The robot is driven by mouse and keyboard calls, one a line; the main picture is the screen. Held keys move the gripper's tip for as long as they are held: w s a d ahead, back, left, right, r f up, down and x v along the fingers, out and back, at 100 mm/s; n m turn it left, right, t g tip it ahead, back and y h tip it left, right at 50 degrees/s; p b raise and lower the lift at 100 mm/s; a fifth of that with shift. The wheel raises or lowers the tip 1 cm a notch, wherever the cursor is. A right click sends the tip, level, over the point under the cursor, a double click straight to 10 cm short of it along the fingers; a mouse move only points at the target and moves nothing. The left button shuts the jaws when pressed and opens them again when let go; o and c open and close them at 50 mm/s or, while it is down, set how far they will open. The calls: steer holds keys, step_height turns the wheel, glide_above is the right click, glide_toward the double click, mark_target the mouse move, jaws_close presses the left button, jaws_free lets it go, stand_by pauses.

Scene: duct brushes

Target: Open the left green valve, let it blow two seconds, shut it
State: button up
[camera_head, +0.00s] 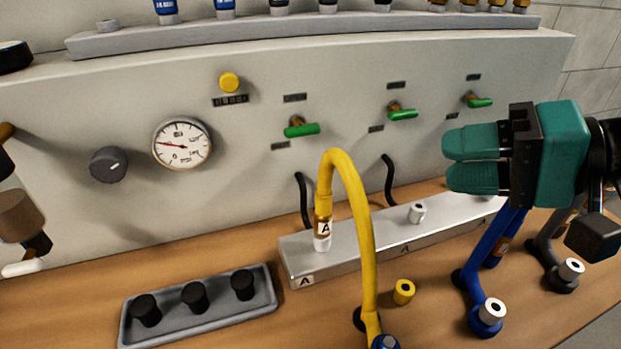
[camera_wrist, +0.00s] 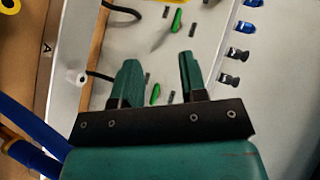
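Three green valve handles sit on the pale panel. The left green valve (camera_head: 301,129) has its handle lying roughly level; the middle valve (camera_head: 403,114) and the right valve (camera_head: 480,102) look much the same. My gripper (camera_head: 446,160) is at the right, in front of the panel, below the right valve and well apart from the left one. In the wrist view my gripper (camera_wrist: 158,60) has a clear gap between its green fingers, with nothing held. Two green handles show there, one beyond the fingertips (camera_wrist: 177,21) and one between the fingers (camera_wrist: 155,93); I cannot tell which valves they are.
A pressure gauge (camera_head: 182,144), a dark knob (camera_head: 109,164) and a yellow button (camera_head: 229,83) are on the panel's left. A yellow hose (camera_head: 364,235) arches up in front of the panel from a metal manifold block (camera_head: 350,251). Blue hoses (camera_head: 492,246) stand below my gripper.

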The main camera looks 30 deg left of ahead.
steer(key=w+a+f+m+y+b, duration=0.3)
steer(key=w+f+y, duration=0.1)
steer(key=p, duration=1.3)
glide_toward(311, 133)
steer(key=a, duration=0.7)
steer(key=s+a, duration=0.1)
steer(key=a, duration=0.2)
steer(key=shift+a, duration=0.2)
steer(key=shift+c, duration=0.4)
jaws_close()
